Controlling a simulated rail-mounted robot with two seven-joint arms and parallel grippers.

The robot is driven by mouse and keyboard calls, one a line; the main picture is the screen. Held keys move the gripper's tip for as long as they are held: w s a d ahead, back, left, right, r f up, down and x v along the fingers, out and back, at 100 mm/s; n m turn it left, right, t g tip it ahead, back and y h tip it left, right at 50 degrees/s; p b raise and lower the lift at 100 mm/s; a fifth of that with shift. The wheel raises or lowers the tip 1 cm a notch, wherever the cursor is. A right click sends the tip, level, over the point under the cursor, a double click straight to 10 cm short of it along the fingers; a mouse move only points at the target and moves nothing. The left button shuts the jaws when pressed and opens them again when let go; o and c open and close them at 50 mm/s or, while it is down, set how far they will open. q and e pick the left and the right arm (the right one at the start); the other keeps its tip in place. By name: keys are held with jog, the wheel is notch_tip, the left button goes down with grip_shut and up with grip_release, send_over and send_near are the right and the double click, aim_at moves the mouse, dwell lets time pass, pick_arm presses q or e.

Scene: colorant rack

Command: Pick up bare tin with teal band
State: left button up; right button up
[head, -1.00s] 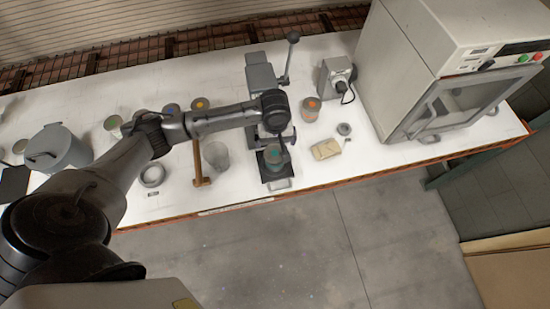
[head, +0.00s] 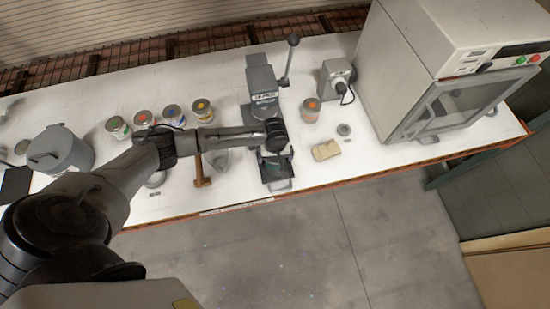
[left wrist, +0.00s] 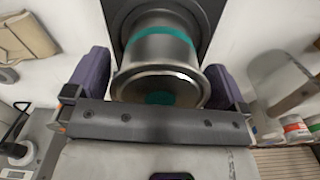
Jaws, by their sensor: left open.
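The bare metal tin with a teal band (left wrist: 163,48) stands on the dark base plate (left wrist: 205,12) of the grey press-like device (head: 262,85). A teal patch shows on its near end in the left wrist view. My left gripper (head: 276,157) is over that base at the front of the bench. In the left wrist view my left gripper (left wrist: 157,80) is open, with one purple-grey finger on each side of the tin. I cannot tell whether the fingers touch it. In the head view the gripper mostly hides the tin. My right gripper is not in view.
Several labelled tins (head: 172,114) stand at the back left, near a grey pot (head: 58,150). A tin with an orange top (head: 310,110), a tan pouch (head: 326,150) and an oven-like cabinet (head: 440,75) are to the right.

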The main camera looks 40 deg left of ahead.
pick_arm(q)
jog(key=shift+f, duration=0.65)
jog(key=c, duration=1.1)
jog(key=shift+r, duration=0.15)
